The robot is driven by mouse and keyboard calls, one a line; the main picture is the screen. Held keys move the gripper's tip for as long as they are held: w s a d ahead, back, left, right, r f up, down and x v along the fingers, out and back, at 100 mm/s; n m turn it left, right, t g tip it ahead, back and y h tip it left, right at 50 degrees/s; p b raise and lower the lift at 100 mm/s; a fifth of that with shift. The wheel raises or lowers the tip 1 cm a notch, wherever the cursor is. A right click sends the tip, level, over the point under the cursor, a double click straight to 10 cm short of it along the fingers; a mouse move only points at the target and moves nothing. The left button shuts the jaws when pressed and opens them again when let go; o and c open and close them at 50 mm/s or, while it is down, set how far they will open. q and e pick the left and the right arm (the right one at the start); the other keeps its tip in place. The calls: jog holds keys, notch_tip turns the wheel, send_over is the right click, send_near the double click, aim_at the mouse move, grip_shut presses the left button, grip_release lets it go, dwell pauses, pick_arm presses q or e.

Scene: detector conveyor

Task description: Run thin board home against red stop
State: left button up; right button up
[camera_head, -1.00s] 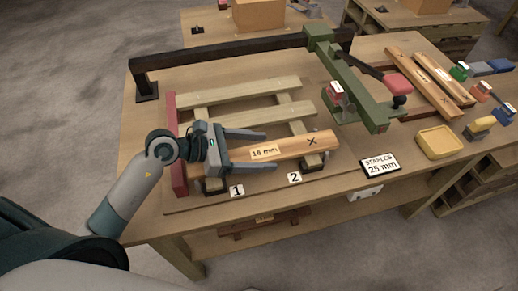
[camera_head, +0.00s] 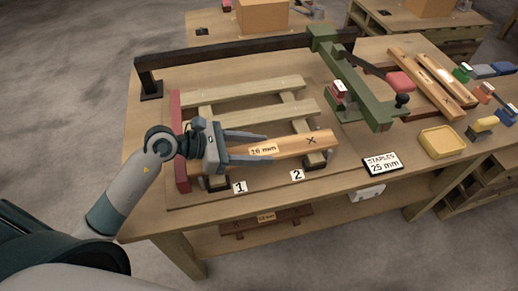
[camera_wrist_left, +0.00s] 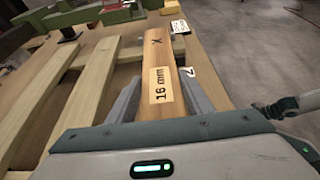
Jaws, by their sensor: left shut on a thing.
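The thin board, marked "16 mm" with a black X (camera_head: 311,140), lies along the front of the pallet frame across the two bearers. The red stop (camera_head: 178,112) stands upright at the frame's left end. My left gripper (camera_head: 262,147) is shut on the board, one finger along each long side near the label. The wrist view shows the board (camera_wrist_left: 163,62) between my fingers (camera_wrist_left: 160,100). My palm hides the board's left end in the head view, so I cannot tell whether it touches the stop.
Two pale slats (camera_head: 252,90) lie behind the board. A green stapler arm (camera_head: 365,95) hangs over the frame's right side from a dark rail (camera_head: 230,48). A yellow tray (camera_head: 441,142) and a "STAPLES 25 mm" sign (camera_head: 382,163) lie to the right.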

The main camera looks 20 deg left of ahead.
pick_arm(q)
jog(key=o, duration=1.2)
jog(key=shift+a, duration=0.2)
jog(key=shift+o, duration=0.2)
pick_arm(e)
jog(key=shift+a, duration=0.1)
pick_arm(q)
jog(key=shift+s+a, duration=0.1)
jog(key=shift+s+a+r, duration=0.25)
jog(key=shift+s+a, duration=0.1)
jog(key=shift+a, duration=0.2)
notch_tip(320, 180, up, 6)
jog(key=b, duration=0.4)
send_over(198, 163)
jog(key=shift+f, duration=0.2)
jog(key=shift+s+a+r, duration=0.3)
jog(key=shift+s+a, duration=0.05)
jog(key=shift+a, duration=0.05)
pick_arm(e)
jog(key=s+d+f+g+h, duration=0.1)
jog(key=s+d+f+g, duration=0.1)
jog(key=d+f+g, duration=0.1)
jog(key=shift+s+d+f, duration=0.25)
jog(key=shift+d+f, duration=0.1)
jog(key=shift+d, duration=0.2)
pick_arm(q)
jog(key=shift+a, duration=0.1)
pick_arm(e)
jog(key=shift+s+a, duration=0.1)
